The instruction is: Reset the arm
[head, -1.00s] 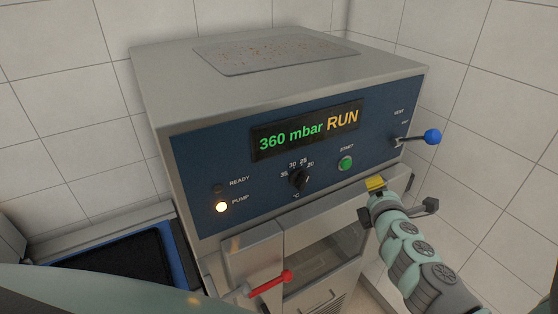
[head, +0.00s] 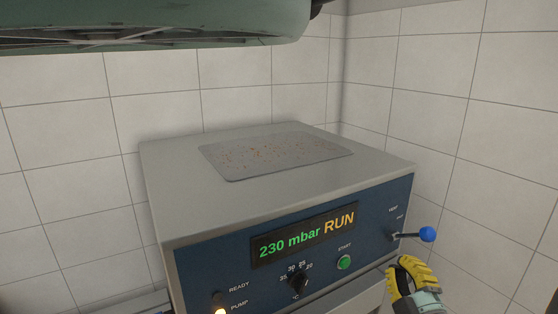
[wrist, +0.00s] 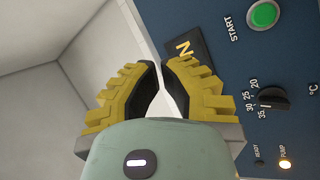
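My gripper (head: 412,272) has yellow ridged fingers and is at the lower right in the head view, in front of the machine's front right corner, below the blue-knobbed lever (head: 427,234). In the wrist view the fingertips (wrist: 160,64) come almost together, with only a narrow gap and nothing held between them. The machine (head: 250,190) has a blue panel whose display (head: 303,236) reads 230 mbar RUN. Its green START button (head: 344,262) and dial (head: 298,282) also show in the wrist view. The lower part of the machine is out of view.
The PUMP lamp (head: 221,311) is lit; the READY lamp (head: 217,297) is dark. A speckled clear pane (head: 275,155) is in the machine's top. Tiled walls (head: 450,90) stand close behind and to the right.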

